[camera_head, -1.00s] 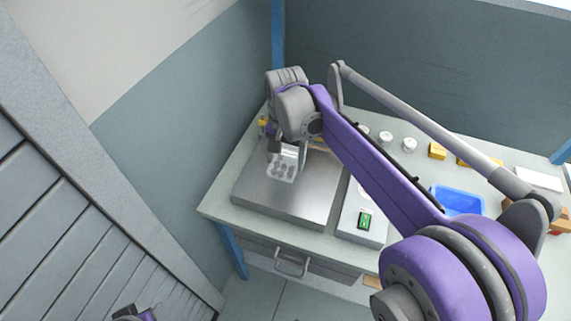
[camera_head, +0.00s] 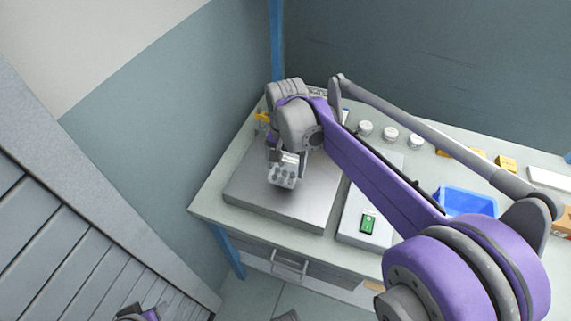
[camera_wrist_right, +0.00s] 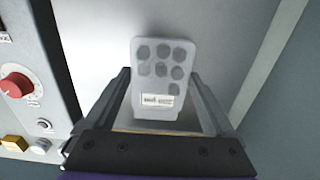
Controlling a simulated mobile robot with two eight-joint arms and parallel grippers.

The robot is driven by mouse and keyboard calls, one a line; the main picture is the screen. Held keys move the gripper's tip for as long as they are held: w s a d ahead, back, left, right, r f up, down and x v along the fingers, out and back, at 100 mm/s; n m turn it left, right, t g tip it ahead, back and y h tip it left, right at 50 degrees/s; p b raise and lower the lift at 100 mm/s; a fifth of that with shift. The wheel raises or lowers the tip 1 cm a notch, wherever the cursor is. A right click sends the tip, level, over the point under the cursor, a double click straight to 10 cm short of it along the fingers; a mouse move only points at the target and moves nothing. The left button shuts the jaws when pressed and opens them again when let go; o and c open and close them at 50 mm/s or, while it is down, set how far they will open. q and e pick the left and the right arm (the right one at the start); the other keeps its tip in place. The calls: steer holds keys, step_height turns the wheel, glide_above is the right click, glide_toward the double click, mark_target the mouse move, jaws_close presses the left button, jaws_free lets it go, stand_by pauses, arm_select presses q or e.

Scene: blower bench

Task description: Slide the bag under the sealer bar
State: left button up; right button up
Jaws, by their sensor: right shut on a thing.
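The bag (camera_head: 283,172) is a pale, clear pack with several round grey pieces. In the right wrist view the bag (camera_wrist_right: 163,75) also shows a small printed label near my gripper. My right gripper (camera_head: 273,156) is shut on the bag's near end; in the wrist view the fingers (camera_wrist_right: 160,88) flank it. The bag is over the flat metal plate (camera_head: 252,203); whether it touches the plate is unclear. I cannot make out the sealer bar; my right arm covers much of that area. Part of my left arm's end (camera_head: 140,312) shows at the bottom left, its jaws unclear.
A white control box with a green switch (camera_head: 367,223) stands right of the plate. A red knob (camera_wrist_right: 15,85) shows in the wrist view. A blue tray (camera_head: 466,200), white jars (camera_head: 390,134) and yellow blocks (camera_head: 506,163) are farther right. A wall stands close on the left.

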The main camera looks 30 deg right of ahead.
steer(key=shift+w+d+f+b, duration=0.15)
steer(key=shift+f+b, duration=0.1)
steer(key=shift+f, duration=0.2)
steer(key=shift+d+f+b, duration=0.1)
steer(key=shift+f+b, duration=0.1)
steer(key=shift+f, duration=0.2)
steer(key=shift+w+d+p, duration=0.2)
steer(key=shift+w+d, duration=1)
steer(key=shift+d, duration=0.15)
steer(key=shift+w+d+p, duration=0.2)
steer(key=shift+w+d, duration=0.95)
steer(key=shift+d, duration=0.2)
steer(key=shift+w+d, duration=0.1)
steer(key=shift+f, duration=0.15)
steer(key=o, duration=1.3)
